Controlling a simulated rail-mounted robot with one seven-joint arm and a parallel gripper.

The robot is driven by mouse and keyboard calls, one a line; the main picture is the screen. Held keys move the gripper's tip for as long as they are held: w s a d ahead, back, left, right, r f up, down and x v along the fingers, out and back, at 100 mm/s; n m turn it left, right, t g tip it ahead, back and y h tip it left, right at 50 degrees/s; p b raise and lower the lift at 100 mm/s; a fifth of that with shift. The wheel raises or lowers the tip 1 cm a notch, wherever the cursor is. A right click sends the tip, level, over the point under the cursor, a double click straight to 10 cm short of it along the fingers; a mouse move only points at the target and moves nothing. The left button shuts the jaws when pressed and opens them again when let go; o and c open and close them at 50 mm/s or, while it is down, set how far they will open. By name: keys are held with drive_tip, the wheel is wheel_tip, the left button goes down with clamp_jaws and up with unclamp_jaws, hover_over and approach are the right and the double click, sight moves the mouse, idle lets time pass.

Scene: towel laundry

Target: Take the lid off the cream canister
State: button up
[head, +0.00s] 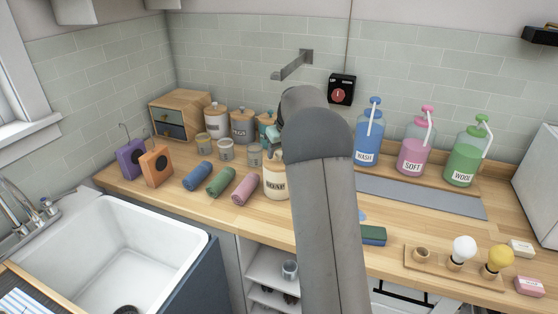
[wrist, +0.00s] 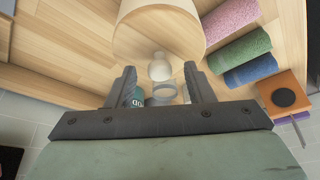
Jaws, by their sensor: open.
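The cream canister (head: 276,184) stands upright on the wooden counter, with dark lettering on its front. My arm hides its right edge and upper part in the head view. In the wrist view a round tan top, apparently its lid (wrist: 158,36), lies just beyond my fingers. A pale rounded knob (wrist: 160,67) shows at its near edge, between the fingertips in the picture. My gripper (wrist: 160,70) is open, with a finger on each side of the knob. I cannot tell whether either finger touches it.
Rolled towels in blue, green and pink (head: 245,186) lie left of the canister. Small glass jars (head: 226,150) and other lidded canisters (head: 242,126) stand close behind. Pump bottles (head: 413,154) stand to the right. The sink (head: 150,240) is at front left.

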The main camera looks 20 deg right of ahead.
drive_tip(key=shift+c, duration=0.3)
clamp_jaws()
drive_tip(key=shift+r, duration=0.1)
